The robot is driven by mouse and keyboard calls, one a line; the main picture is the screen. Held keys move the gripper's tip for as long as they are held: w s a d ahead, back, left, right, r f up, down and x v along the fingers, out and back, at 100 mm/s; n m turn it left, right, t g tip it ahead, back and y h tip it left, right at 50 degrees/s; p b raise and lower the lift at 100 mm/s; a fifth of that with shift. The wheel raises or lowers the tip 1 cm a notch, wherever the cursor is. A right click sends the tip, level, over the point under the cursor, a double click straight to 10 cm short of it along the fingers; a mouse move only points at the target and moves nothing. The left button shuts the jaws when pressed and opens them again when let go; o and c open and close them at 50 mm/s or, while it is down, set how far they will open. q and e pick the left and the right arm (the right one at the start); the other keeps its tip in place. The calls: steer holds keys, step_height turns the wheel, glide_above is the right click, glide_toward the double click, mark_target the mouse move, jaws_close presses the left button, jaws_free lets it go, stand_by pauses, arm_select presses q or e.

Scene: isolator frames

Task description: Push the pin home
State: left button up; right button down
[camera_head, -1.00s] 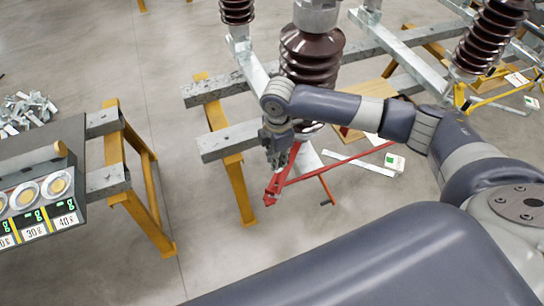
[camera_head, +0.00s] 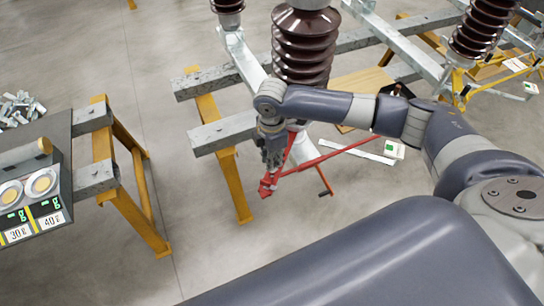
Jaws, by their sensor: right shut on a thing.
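My right gripper (camera_head: 272,158) hangs below its wrist at the middle of the view, beside the steel frame. Its fingers point down and are shut at the red linkage (camera_head: 268,186). The linkage's red rods run from there up and to the right, behind my arm. The fingertips are small and overlap the red part, so the exact grip is hard to see. I cannot make out a separate pin; it may be hidden by the gripper. My left gripper is not in view.
Galvanized beams (camera_head: 222,133) on a yellow trestle (camera_head: 228,178) stand left of the gripper. A brown insulator (camera_head: 303,48) rises behind it. The floor between the trestles is clear.

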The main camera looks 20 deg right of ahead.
steer(key=shift+f, duration=0.4)
steer(key=shift+f+b, duration=1)
steer(key=shift+f, duration=1.05)
steer(key=c, duration=1.4)
jaws_free()
steer(key=shift+c, duration=0.2)
steer(key=shift+r, duration=0.1)
step_height(320, 180, up, 12)
steer(key=shift+f, duration=0.1)
steer(key=shift+a+f, duration=0.1)
